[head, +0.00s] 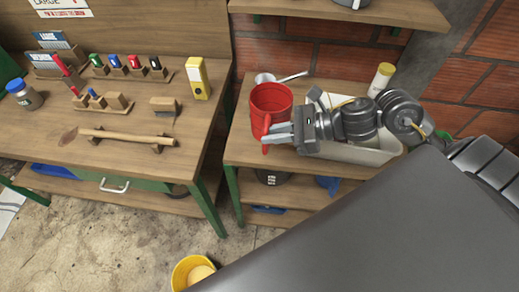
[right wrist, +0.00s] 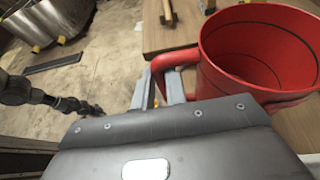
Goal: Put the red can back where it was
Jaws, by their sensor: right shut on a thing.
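The red can (head: 270,101) is an open-topped vessel with a side handle, upright over the left part of the right-hand wooden table (head: 236,150). I cannot tell whether its base touches the table top. My right gripper (head: 273,135) is shut on the can's handle, at the can's near side. In the right wrist view the red can (right wrist: 216,66) fills the upper right, and its inside looks empty. The fingers of my right gripper (right wrist: 160,88) reach its handle there. My left gripper is not in view.
A metal pot with a long handle (head: 292,77) stands just behind the can. A pale tray (head: 365,155) and a yellow-capped bottle (head: 381,79) are to the right, near my arm. The workbench (head: 130,175) at left holds a mallet (head: 127,136) and a yellow box (head: 197,78).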

